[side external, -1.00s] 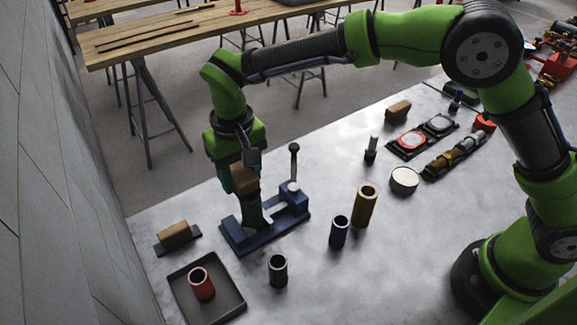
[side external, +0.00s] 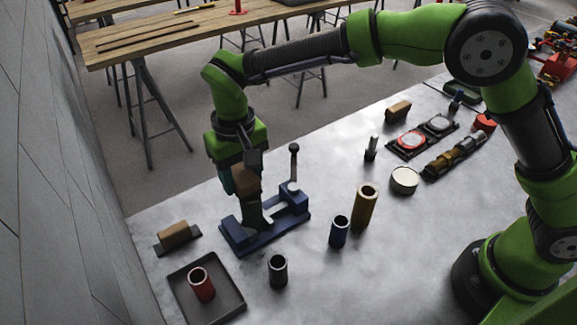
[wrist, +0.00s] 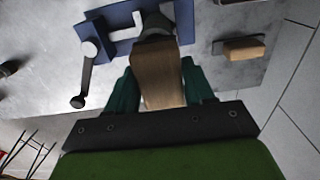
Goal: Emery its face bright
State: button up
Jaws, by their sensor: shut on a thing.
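My gripper (side external: 247,181) is over the blue vise (side external: 262,232) in the side view. It is shut on a tan block (wrist: 158,75), which sits between its green fingers in the wrist view. Below the block, a dark round piece (wrist: 153,27) sits at the blue vise (wrist: 119,20). The block's lower end appears to meet or overlap this piece; I cannot tell if they touch. The face of the piece is hidden by the block and gripper. The vise's lever handle (side external: 294,163) stands upright at its back right.
Another tan block on a dark plate (side external: 174,234) lies left of the vise. A dark tray (side external: 229,296) holds a red cylinder (side external: 202,285). Dark (side external: 278,270), blue (side external: 339,232) and brass (side external: 364,207) cylinders stand in front and to the right. A round white-topped tin (side external: 404,180) is farther right.

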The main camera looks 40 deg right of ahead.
jog(key=shift+s, duration=2.6)
jog(key=shift+w, duration=0.1)
jog(key=shift+w, duration=2.75)
jog(key=shift+s, duration=0.1)
jog(key=shift+s+f, duration=0.1)
jog(key=shift+s, duration=2.7)
jog(key=shift+w, duration=0.1)
jog(key=shift+w, duration=2.8)
